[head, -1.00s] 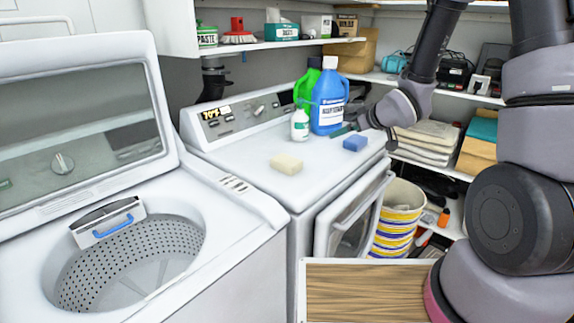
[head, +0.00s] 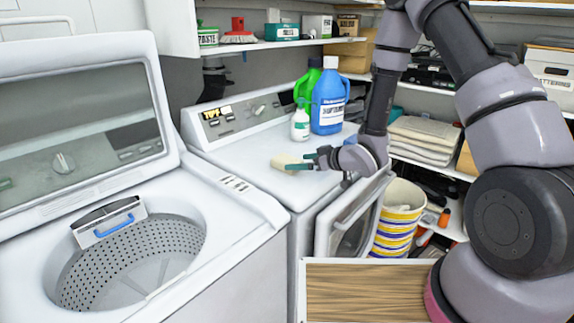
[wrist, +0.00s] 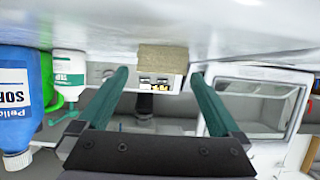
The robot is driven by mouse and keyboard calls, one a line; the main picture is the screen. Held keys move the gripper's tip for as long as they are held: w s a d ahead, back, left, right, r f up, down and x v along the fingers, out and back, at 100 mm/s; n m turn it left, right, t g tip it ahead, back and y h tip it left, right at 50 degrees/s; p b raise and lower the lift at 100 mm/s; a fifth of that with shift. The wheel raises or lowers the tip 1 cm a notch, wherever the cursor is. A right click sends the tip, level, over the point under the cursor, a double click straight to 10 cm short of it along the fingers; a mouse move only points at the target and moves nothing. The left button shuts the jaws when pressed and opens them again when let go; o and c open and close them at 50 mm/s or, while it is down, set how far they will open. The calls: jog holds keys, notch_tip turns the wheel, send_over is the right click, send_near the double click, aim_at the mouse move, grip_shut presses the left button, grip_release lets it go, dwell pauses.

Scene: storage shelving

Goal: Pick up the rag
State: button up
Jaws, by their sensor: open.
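A pale yellow, sponge-like block (head: 284,160) lies on the white dryer top (head: 250,152); it may be the rag, but I cannot tell for sure. My gripper (head: 298,161) is low over the dryer top, right beside the block, with its green fingers pointing left. In the wrist view, which looks upside down, the block (wrist: 162,57) shows between the two spread fingers of my gripper (wrist: 159,74), just beyond their tips. The gripper is open and empty. A blue block seen earlier on the dryer is hidden behind my arm.
A blue jug (head: 329,102), a green jug (head: 307,85) and a small white bottle (head: 299,124) stand at the dryer's back. An open washer (head: 225,225) is at left. Folded cloths (head: 425,137) lie on the right shelf. A striped bucket (head: 400,215) stands below.

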aim_at(293, 162)
jog(key=x, duration=0.4)
jog(key=shift+a, duration=0.15)
jog(key=c, duration=1.4)
notch_tip(293, 162, up, 10)
